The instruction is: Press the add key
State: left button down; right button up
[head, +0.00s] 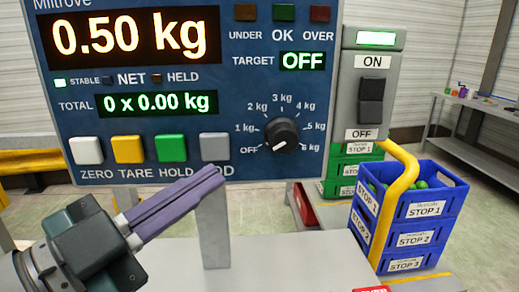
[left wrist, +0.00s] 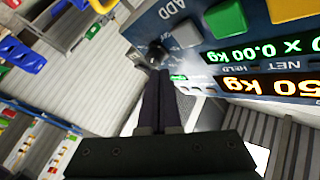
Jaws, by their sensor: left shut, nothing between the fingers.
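The add key is the grey square key (head: 214,146) at the right end of the key row on the blue scale panel (head: 230,100). Its label is partly hidden behind my left gripper (head: 217,178) in the head view. The grey key (left wrist: 187,35) and its ADD label also show in the left wrist view. My left gripper is shut and empty, its purple-grey fingers pointing at the panel just below the key. In the left wrist view its fingertips (left wrist: 160,74) appear beside the key, near the black dial. I see no contact with the key. My right gripper is not in view.
White (head: 86,150), yellow (head: 127,149) and green (head: 170,148) keys sit left of the grey one. A black dial (head: 282,134) is to its right. The display reads 0.50 kg, total 0 x 0.00 kg. An ON/OFF switch box (head: 371,95) and blue crates (head: 408,215) stand right.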

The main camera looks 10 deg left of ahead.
aim_at(227, 147)
pick_arm(q)
jog(key=shift+w+a, duration=0.2)
jog(key=shift+w, duration=0.45)
jog(key=shift+w+a, duration=0.2)
jog(key=shift+w, duration=0.5)
jog(key=shift+w+a, duration=0.2)
jog(key=shift+w, duration=0.45)
jog(key=shift+w, duration=0.15)
dwell(0.4)
jog(key=shift+w+a, duration=0.1)
jog(key=shift+w, duration=0.15)
jog(key=shift+w+a, duration=0.1)
jog(key=shift+w, duration=0.3)
dwell(0.6)
jog(key=shift+s, duration=0.1)
jog(key=shift+s+d, duration=0.2)
jog(key=shift+s, duration=0.5)
jog(key=shift+s+d+p, duration=0.25)
jog(key=shift+s, duration=0.55)
jog(key=shift+s+d+p, duration=0.2)
jog(key=shift+s+p, duration=0.1)
jog(key=shift+s, duration=0.55)
jog(key=shift+s+d+p, duration=0.25)
jog(key=shift+s, duration=0.55)
